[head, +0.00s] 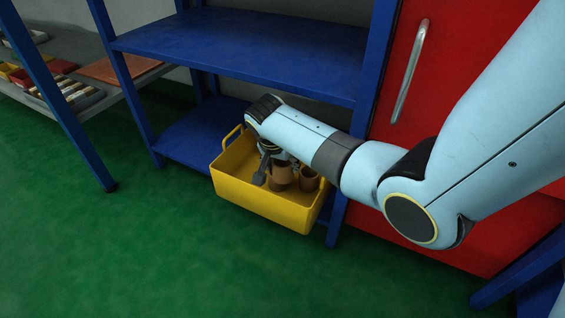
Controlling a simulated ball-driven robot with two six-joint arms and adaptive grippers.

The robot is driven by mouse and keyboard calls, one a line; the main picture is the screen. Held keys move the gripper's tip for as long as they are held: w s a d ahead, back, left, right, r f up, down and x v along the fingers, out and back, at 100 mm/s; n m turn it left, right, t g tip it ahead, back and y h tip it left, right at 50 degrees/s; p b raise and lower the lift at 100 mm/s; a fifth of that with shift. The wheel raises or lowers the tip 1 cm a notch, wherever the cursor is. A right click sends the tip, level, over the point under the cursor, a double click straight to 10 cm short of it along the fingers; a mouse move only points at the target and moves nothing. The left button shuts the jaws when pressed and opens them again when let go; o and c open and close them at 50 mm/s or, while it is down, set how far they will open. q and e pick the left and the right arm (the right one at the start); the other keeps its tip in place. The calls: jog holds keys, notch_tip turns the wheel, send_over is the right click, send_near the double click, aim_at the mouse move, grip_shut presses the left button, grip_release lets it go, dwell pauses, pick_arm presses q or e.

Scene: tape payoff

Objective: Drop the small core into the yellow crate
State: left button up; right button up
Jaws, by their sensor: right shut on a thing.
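The yellow crate (262,203) is at the centre of the head view, in front of the blue shelf unit. My right gripper (272,172) points down over the crate, partly hidden by its own wrist. It is shut on a small brown core (281,180), which is inside or just above the crate; I cannot tell whether it touches the crate floor. A second brown core (309,180) is in the crate, to the right of the held one. My left gripper is not in view.
Blue shelves (240,42) stand behind the crate, with a post close to its right. A red cabinet (450,75) is at the right. A grey shelf with several items (65,90) is at the far left. The green floor (130,250) in front is clear.

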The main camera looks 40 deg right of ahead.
jog(key=shift+f, duration=0.15)
jog(key=shift+f, duration=0.5)
jog(key=o, duration=1.1)
jog(key=shift+r, duration=0.15)
